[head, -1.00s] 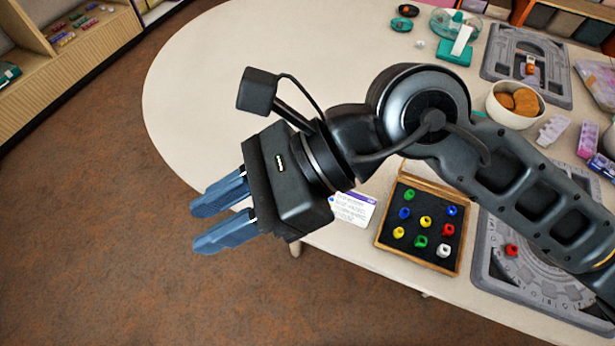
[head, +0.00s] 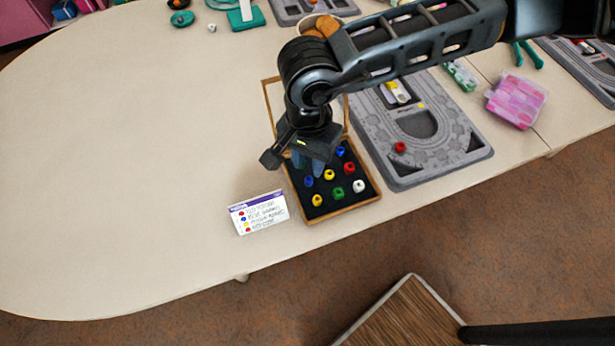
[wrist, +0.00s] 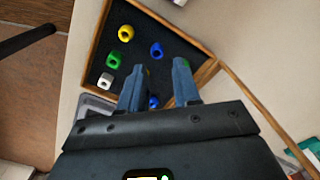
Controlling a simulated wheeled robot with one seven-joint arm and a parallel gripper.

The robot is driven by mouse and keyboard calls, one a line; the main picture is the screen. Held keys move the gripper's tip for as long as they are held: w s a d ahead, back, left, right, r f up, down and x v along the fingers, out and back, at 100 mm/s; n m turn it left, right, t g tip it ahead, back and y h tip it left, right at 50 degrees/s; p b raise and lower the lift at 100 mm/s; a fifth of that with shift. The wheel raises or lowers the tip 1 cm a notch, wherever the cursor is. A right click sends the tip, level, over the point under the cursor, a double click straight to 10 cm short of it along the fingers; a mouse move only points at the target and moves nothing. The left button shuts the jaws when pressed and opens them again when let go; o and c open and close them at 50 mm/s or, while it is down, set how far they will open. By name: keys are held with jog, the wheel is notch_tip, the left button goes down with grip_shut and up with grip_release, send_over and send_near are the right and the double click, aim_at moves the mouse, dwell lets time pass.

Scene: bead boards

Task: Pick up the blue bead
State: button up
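A wooden box (head: 371,197) with a dark lining holds several coloured beads. One blue bead (head: 308,181) sits in its left part, near my fingertips; it shows in the wrist view (wrist: 157,50) beyond and between the tips. Another blue bead (head: 340,152) sits farther back right; in the wrist view it (wrist: 154,102) shows low between the fingers. My gripper (head: 308,163) is over the box's back left part, pointing down. In the wrist view the gripper (wrist: 160,66) is open, with nothing held. A yellowish bead sliver shows beside the left finger; some beads are hidden.
Other beads sit close by: yellow (head: 329,175), red (head: 349,168), green (head: 337,194) and white (head: 358,186). A grey bead board (head: 455,135) holding a red bead (head: 400,147) lies right. The table's left side is clear.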

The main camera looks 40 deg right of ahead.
aim_at(309, 176)
jog(key=shift+s+a+f+p, duration=0.15)
jog(key=shift+f+p, duration=0.1)
jog(key=shift+f, duration=1)
jog(key=shift+s+a+f+p, duration=0.1)
jog(key=shift+f+p, duration=0.1)
jog(key=shift+f, duration=1)
grip_shut()
